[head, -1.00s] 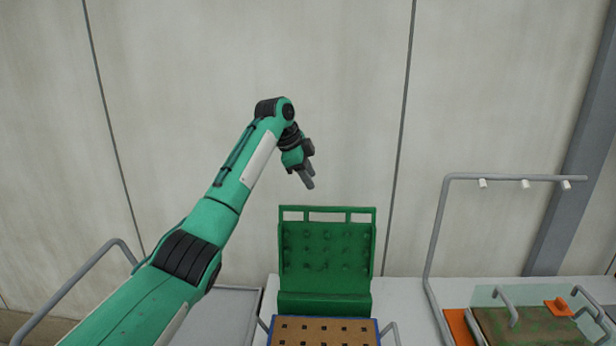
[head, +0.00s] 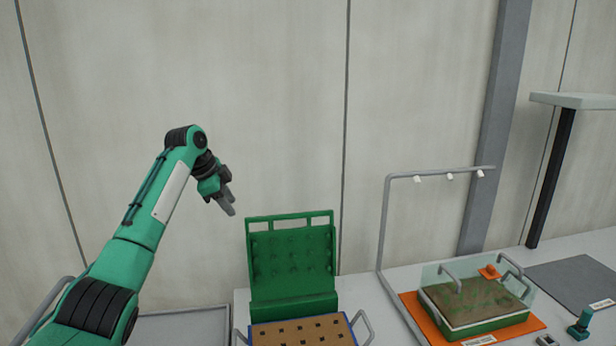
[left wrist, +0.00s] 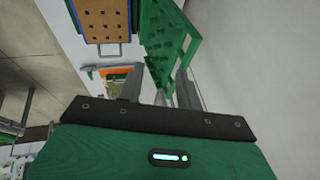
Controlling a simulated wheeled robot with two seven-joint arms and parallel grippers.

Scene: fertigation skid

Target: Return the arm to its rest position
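My left arm (head: 140,225) rises from the lower left of the head view, bent at the elbow. Its left gripper (head: 229,204) hangs in the air, pointing down and right, up and left of a green rack. In the left wrist view, the two grey fingers of this gripper (left wrist: 160,80) stand apart with nothing held between them. My right gripper is in neither view.
Below the gripper stand the upright green rack (head: 291,262) and a brown pegboard-like tray (head: 300,333) with holes. To the right are a grey pipe frame (head: 386,225), a clear-lidded green tray (head: 490,318) and a dark mat (head: 572,277). A pale wall is behind.

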